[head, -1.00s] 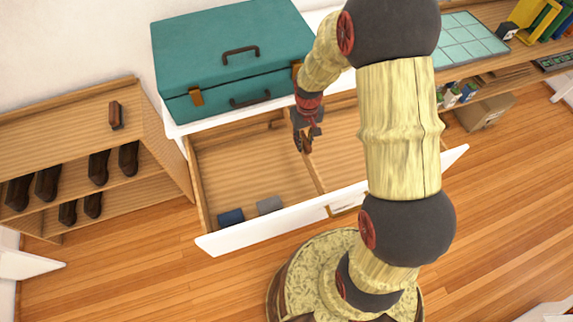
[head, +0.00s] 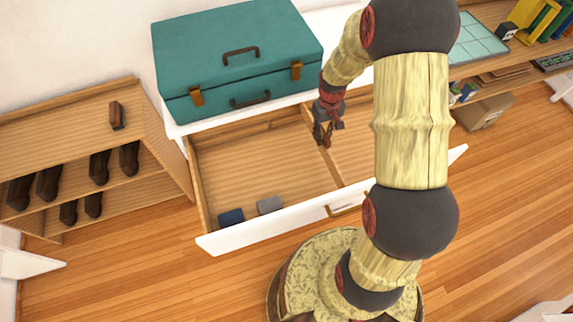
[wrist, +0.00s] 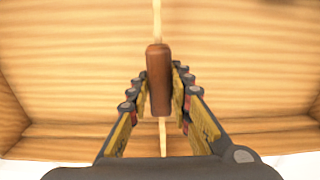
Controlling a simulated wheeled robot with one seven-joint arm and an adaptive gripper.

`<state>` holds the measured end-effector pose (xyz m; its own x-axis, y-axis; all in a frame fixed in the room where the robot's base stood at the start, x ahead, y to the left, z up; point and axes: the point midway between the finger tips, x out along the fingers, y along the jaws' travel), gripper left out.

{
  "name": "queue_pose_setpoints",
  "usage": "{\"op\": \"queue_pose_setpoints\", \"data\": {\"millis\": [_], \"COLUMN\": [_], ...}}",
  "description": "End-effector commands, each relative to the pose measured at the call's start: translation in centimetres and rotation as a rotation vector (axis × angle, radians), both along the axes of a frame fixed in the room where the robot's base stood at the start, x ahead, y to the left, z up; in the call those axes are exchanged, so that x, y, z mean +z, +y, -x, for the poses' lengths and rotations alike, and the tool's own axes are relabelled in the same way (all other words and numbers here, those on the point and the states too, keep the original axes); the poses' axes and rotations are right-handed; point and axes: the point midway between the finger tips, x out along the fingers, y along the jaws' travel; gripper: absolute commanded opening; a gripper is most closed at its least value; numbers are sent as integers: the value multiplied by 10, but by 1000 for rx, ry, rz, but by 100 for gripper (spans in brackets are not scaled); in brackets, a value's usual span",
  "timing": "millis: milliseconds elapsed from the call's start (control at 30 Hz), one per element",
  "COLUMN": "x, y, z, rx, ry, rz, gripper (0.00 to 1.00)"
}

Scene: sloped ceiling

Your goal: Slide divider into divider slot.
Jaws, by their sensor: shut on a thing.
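The divider (head: 332,168) is a thin light-wood panel standing on edge inside the open drawer (head: 250,178), running from its back towards its front. In the wrist view, it shows as a narrow pale strip (wrist: 157,20) with a brown grip (wrist: 159,85) at its middle. My gripper (head: 322,142) is shut on this brown grip; the wrist view shows its fingers (wrist: 159,76) on both sides. I cannot make out the divider slot or whether the divider's ends sit in it.
A blue roll (head: 231,217) and a grey roll (head: 270,205) lie by the drawer's white front (head: 275,224). A teal suitcase (head: 235,60) stands above the drawer's back. A shoe shelf (head: 70,125) is at the left. The drawer's left part is mostly bare.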

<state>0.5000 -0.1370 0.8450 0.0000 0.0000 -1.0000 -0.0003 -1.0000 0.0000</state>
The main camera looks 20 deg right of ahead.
Motion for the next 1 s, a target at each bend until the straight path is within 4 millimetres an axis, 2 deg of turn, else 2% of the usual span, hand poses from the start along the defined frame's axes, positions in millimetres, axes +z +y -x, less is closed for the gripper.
{"op": "queue_pose_setpoints", "data": {"millis": [1000], "x": [0], "y": [-74], "z": [0], "rx": [-1], "ry": [0], "rz": [0], "gripper": [2]}}
